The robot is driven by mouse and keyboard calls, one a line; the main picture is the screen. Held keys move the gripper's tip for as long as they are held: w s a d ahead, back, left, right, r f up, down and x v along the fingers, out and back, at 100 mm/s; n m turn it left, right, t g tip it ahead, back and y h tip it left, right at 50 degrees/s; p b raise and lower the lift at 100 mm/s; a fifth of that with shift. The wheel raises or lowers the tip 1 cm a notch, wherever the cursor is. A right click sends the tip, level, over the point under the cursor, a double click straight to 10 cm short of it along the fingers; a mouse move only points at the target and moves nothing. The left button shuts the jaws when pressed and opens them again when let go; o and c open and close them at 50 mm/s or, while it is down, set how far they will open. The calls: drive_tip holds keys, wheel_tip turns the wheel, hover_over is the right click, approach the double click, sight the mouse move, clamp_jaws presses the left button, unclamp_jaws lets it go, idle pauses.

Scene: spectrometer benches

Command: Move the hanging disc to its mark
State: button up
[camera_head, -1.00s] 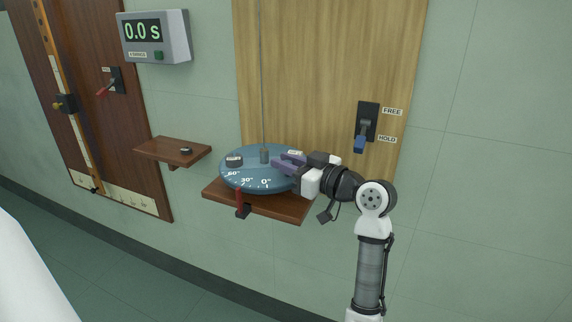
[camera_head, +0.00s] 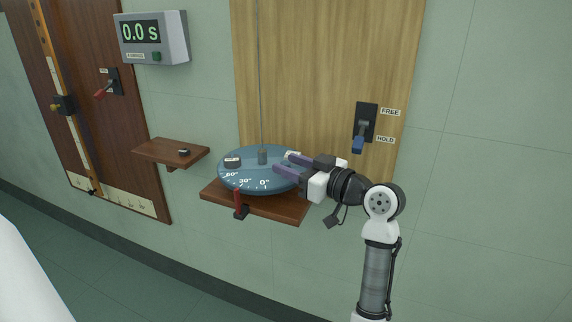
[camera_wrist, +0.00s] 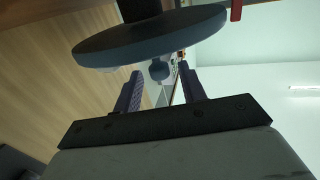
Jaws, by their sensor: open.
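The blue-grey disc (camera_head: 242,178) hangs from a thin wire (camera_head: 260,90) just above a brown shelf. Its rim carries degree marks, with 0°, 30° and 60° readable. A red pointer (camera_head: 238,200) stands at the shelf's front edge, close to the rim. My gripper (camera_head: 281,163) is open at the disc's right side, its purple fingers reaching over the disc's right part. In the wrist view the disc (camera_wrist: 150,42) lies beyond the fingertips of my gripper (camera_wrist: 162,75), with no contact visible.
The brown shelf (camera_head: 275,207) is under the disc. A blue lever (camera_head: 358,144) with FREE and HOLD labels points down toward HOLD. A timer (camera_head: 152,38) reads 0.0 s. A red lever (camera_head: 104,92) is at left.

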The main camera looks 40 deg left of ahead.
drive_tip(key=d+b, duration=0.1)
drive_tip(key=d, duration=1.1)
drive_tip(key=shift+s+b, duration=0.15)
drive_tip(key=shift+b, duration=0.25)
